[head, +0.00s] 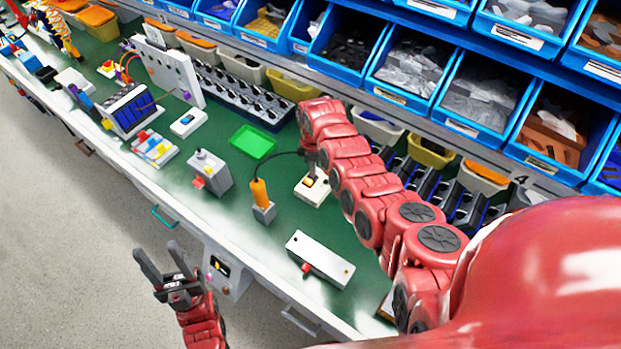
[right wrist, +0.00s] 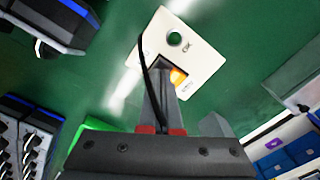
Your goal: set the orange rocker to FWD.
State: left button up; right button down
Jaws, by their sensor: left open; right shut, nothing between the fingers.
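The orange rocker (right wrist: 178,76) sits in a dark opening in a white plate (right wrist: 196,62) that also has a round hole. The plate's small lettering is too blurred to read. In the head view the white switch housing (head: 311,193) stands on the green bench mat, below my right gripper. My right gripper (right wrist: 161,72) is shut and empty, its tips over the opening right beside the rocker and covering part of it. I cannot tell whether they touch it, or which way the rocker is tipped. My left gripper (head: 165,268) is open and empty, over the floor in front of the bench.
An orange-handled tool (head: 260,192) stands in a grey holder left of the switch; its black cable arches close to my right gripper. A grey box with a red part (head: 208,173), a green tray (head: 252,141) and a white bar (head: 320,259) surround it. Blue bins (head: 478,98) line the back.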

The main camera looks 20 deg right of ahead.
jog(key=shift+f, duration=0.35)
jog(key=shift+r, duration=0.1)
jog(key=shift+w+r+p, duration=0.1)
jog(key=shift+r+p, duration=0.55)
jog(key=shift+r, duration=0.2)
notch_tip(320, 180, up, 5)
jog(key=p, duration=0.4)
jog(key=shift+r, duration=0.15)
